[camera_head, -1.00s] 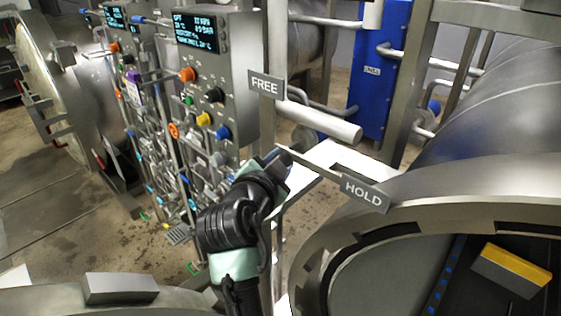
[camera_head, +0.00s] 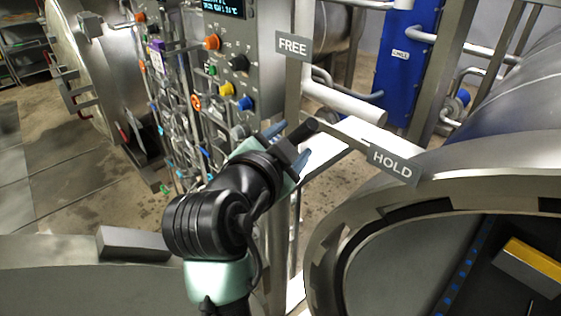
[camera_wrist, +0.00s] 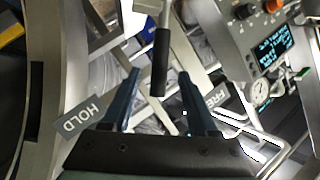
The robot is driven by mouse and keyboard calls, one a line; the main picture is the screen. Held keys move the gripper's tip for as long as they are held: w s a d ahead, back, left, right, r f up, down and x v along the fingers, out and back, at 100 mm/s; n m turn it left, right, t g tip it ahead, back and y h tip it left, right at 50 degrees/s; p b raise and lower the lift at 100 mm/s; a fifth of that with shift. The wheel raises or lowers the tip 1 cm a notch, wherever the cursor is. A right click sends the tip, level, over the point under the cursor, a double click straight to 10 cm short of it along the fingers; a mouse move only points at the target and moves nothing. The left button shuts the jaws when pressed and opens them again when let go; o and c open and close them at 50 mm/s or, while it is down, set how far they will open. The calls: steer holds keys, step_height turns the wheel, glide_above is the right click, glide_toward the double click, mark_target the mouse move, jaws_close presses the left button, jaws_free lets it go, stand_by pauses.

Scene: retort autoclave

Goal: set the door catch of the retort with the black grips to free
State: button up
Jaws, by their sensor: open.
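A door catch with a black grip (camera_head: 303,131) stands by the near retort's frame, between the FREE plate (camera_head: 293,46) and the HOLD plate (camera_head: 393,167). In the wrist view the black grip (camera_wrist: 161,62) hangs from a pale metal bar, between the two blue fingers. My gripper (camera_head: 290,142) is open around the grip, with a gap on each side in the wrist view (camera_wrist: 159,75). I cannot tell which plate the catch is set to.
The near retort's round opening (camera_head: 335,245) fills the lower right. A control panel (camera_head: 225,70) with coloured knobs stands behind my gripper. A white cylinder (camera_head: 345,103) sticks out below FREE. Another retort with red grips (camera_head: 85,75) is at the far left.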

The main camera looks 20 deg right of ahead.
steer(key=b+v, duration=0.1)
steer(key=v, duration=0.4)
steer(key=shift+w, duration=0.1)
steer(key=shift+d+f, duration=0.1)
steer(key=shift+f, duration=0.05)
steer(key=c, duration=0.3)
steer(key=s+f+m+b, duration=0.1)
steer(key=m, duration=0.1)
steer(key=s+d+f+m+t+h+b, duration=0.1)
steer(key=m, duration=0.1)
steer(key=s+d+f+m+h+b, duration=0.1)
steer(key=s+m, duration=0.1)
steer(key=shift+f, duration=0.25)
jaws_close()
steer(key=s+a+f+m+t+h+b, duration=0.1)
steer(key=s+f+m+t+b, duration=0.2)
steer(key=s+m, duration=0.35)
steer(key=w+d+r+m+t+p, duration=0.1)
steer(key=w+d+r+p, duration=0.2)
steer(key=w, duration=0.7)
steer(key=shift+w+d+r, duration=0.4)
steer(key=shift+d+r, duration=0.65)
steer(key=shift+r, duration=0.4)
